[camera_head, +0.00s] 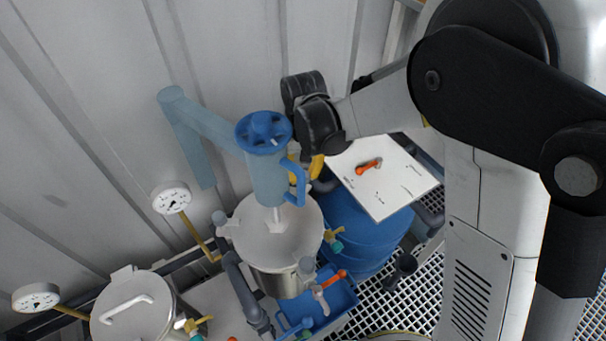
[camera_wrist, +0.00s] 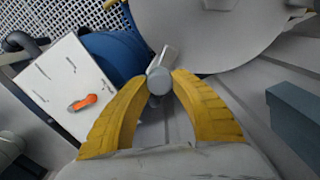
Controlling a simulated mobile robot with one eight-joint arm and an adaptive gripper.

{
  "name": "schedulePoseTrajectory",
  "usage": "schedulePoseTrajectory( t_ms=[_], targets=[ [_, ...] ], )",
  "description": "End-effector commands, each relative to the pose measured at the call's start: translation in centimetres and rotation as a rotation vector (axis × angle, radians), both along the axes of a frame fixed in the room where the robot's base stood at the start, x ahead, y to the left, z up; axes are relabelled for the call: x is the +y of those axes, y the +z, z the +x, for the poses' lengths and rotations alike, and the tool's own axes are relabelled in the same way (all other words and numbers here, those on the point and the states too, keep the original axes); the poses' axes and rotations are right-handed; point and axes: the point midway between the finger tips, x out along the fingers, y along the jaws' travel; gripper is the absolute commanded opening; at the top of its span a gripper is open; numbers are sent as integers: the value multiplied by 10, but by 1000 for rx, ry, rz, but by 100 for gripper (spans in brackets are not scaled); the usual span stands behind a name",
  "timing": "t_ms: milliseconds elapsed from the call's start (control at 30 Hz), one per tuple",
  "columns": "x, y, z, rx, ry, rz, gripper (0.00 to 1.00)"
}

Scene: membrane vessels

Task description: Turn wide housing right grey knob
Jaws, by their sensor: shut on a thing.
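The wide housing is the steel vessel with a broad round lid (camera_head: 285,248), below the blue upright cylinder in the head view. Its lid (camera_wrist: 205,30) fills the top of the wrist view. A grey cylindrical knob (camera_wrist: 160,82) stands at the lid's edge, its round end facing the wrist camera. My gripper (camera_head: 313,170) reaches in from the upper right, behind the blue cylinder, its yellow fingers partly hidden. In the wrist view my gripper (camera_wrist: 161,76) has a yellow finger on each side of the knob and is shut on it. The knob's turn angle cannot be told.
A blue cylinder with a handwheel (camera_head: 264,130) and side handle stands close to my gripper. A white board (camera_head: 400,185) with an orange-handled valve (camera_head: 369,166) lies right, above a blue drum (camera_head: 350,235). Gauges, pipes and a smaller vessel (camera_head: 130,305) stand left. A corrugated wall is behind.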

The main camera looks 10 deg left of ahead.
Motion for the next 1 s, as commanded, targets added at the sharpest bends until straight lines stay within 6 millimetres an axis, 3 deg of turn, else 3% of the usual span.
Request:
schedulePoseTrajectory(
  t_ms=[400,900,933,1000],
  targets=[
    [-1,0,0,0,-166,0,0],
    [-1,0,0,0,-184,0,0],
    [-1,0,0,0,-184,0,31],
    [-1,0,0,0,-183,0,52]
  ],
)
